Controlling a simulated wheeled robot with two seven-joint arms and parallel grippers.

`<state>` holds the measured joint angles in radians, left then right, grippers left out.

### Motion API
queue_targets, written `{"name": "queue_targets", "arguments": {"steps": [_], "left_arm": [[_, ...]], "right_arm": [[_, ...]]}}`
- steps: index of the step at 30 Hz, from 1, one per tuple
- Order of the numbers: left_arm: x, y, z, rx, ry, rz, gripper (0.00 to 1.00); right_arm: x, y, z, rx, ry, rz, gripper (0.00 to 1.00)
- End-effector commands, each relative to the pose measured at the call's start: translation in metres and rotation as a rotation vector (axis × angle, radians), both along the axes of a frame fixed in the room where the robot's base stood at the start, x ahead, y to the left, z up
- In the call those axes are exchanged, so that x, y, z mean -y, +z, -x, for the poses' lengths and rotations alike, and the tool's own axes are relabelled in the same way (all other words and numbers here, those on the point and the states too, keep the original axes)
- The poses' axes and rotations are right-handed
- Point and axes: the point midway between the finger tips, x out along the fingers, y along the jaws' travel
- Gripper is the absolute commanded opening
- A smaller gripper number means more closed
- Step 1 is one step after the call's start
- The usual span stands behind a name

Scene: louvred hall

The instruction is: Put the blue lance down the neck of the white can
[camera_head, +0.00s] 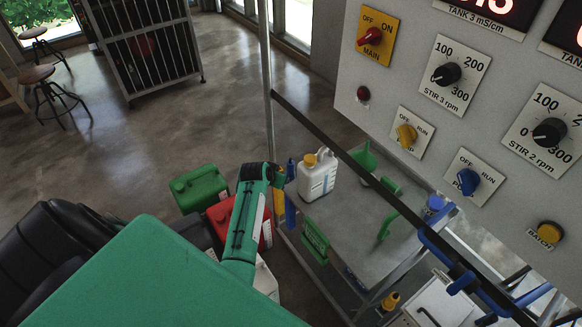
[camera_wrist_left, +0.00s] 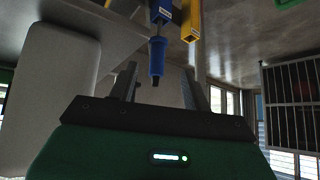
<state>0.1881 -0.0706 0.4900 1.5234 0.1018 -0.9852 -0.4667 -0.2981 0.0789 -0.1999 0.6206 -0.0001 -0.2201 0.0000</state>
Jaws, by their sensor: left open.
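The white can (camera_head: 317,178) stands upright on the grey shelf under the panel, with a handle and a yellow cap or collar (camera_head: 310,160) at its neck. The blue lance (camera_head: 290,169) is upright just left of the can and apart from it. In the left wrist view the blue lance (camera_wrist_left: 157,55) lies between the two fingers, beside a yellow part. My left gripper (camera_wrist_left: 158,80) is open around it, with gaps on both sides. My right gripper is not in view.
A green canister (camera_head: 199,188) and a red canister (camera_head: 222,216) stand left of the shelf. A dark rail (camera_head: 340,150) and a post (camera_head: 266,70) cross near the can. The control panel (camera_head: 400,75) overhangs at right.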

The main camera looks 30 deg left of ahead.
Motion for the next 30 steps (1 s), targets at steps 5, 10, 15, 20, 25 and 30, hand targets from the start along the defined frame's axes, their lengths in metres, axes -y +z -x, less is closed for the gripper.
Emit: {"name": "queue_targets", "arguments": {"steps": [5, 10, 15, 20, 25, 30], "left_arm": [[-0.004, 0.000, -0.024, 0.035, 0.017, 0.026, 0.49], [-0.006, 0.000, -0.040, 0.059, 0.027, 0.042, 0.49], [-0.007, -0.008, -0.046, 0.063, 0.028, 0.045, 0.49], [-0.009, -0.023, -0.056, 0.063, 0.029, 0.044, 0.49], [-0.010, -0.038, -0.071, 0.065, 0.029, 0.044, 0.49], [-0.013, -0.051, -0.085, 0.064, 0.028, 0.042, 0.49]], "right_arm": [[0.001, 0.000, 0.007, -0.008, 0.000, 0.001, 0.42], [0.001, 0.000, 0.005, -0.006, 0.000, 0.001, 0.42], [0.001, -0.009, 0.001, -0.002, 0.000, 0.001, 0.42], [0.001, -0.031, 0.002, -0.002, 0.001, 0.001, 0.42], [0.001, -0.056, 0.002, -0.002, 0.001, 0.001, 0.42], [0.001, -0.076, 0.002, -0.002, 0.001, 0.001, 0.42]]}}
